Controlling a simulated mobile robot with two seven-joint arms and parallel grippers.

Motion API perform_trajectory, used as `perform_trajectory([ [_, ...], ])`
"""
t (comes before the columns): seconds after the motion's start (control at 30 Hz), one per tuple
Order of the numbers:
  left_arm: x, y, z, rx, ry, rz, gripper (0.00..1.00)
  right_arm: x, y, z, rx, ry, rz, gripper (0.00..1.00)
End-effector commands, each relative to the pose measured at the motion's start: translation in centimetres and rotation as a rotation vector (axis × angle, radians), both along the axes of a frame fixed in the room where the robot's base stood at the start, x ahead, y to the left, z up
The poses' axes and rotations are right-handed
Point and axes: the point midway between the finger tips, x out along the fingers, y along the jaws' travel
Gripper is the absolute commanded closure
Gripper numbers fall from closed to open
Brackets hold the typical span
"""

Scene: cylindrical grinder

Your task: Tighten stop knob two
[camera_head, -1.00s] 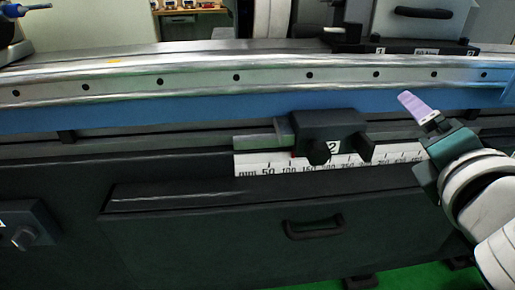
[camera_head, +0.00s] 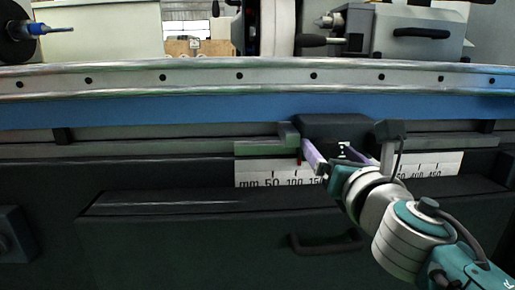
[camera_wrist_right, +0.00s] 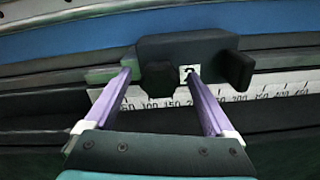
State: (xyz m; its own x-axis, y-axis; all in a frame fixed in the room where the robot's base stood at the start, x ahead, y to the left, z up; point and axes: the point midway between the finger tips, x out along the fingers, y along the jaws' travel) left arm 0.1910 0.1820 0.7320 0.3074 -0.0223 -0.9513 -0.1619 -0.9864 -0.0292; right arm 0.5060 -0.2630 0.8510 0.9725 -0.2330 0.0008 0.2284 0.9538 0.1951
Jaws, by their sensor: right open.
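The dark stop block (camera_head: 333,124) sits on the rail above the white millimetre scale and carries a small "2" label (camera_wrist_right: 190,73). A dark knob (camera_wrist_right: 158,79) sticks out left of the label, and a dark angled piece (camera_wrist_right: 239,69) sits at the block's right. My right gripper (camera_head: 335,152) is in front of the block, its two purple fingers apart and empty. In the right wrist view the knob appears between the fingertips (camera_wrist_right: 160,73), the right tip overlapping the label. Contact cannot be told. In the head view the gripper hides the knob. My left gripper is not in view.
The scale (camera_head: 265,173) runs along below the block. A blue rail (camera_head: 150,112) with a metal strip crosses above. A drawer-like panel with a dark handle (camera_head: 325,243) is below. A grey machine head (camera_head: 410,32) stands at the upper right.

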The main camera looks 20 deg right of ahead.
Motion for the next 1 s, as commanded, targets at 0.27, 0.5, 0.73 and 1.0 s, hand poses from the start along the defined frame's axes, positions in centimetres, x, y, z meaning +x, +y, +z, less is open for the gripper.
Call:
perform_trajectory([
  [0.27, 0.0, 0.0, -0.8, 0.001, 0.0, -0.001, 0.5, 2.4, -0.6, -0.1, 0.0, 0.0, 0.0, 0.11],
  [0.5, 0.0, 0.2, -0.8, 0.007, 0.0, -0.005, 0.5, 2.5, -0.6, 0.0, 0.001, 0.0, 0.0, 0.11],
  [0.73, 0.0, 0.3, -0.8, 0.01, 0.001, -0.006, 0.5, 2.5, -0.6, 0.0, 0.001, 0.0, -0.001, 0.33],
  [1.0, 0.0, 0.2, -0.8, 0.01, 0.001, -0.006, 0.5, 2.4, -0.6, 0.0, 0.001, 0.0, -0.001, 0.63],
])
